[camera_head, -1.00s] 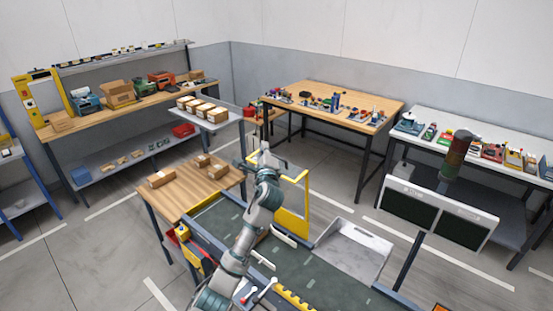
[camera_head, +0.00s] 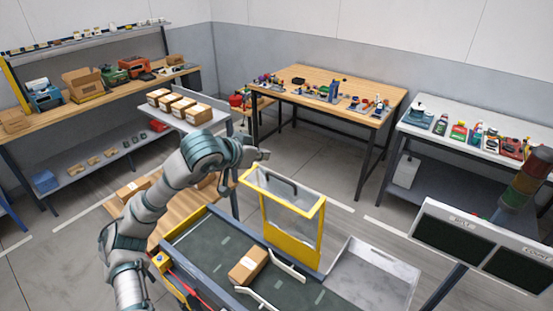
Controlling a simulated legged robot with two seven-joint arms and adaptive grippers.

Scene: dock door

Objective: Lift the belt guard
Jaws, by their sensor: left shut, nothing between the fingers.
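The belt guard (camera_head: 318,240) is a yellow frame with clear panels, standing upright over the belt (camera_head: 205,250). A dark handle (camera_head: 281,181) sits on its top. My left gripper (camera_head: 264,155) is small in view, at the end of the arm coming in from the left. It is shut and empty, just behind and left of the guard's top in the picture, apart from the handle. My right gripper is not in view.
A grey tray (camera_head: 375,275) is right of the guard. A sign panel and signal tower (camera_head: 525,180) stand at the right. Cluttered benches line the walls.

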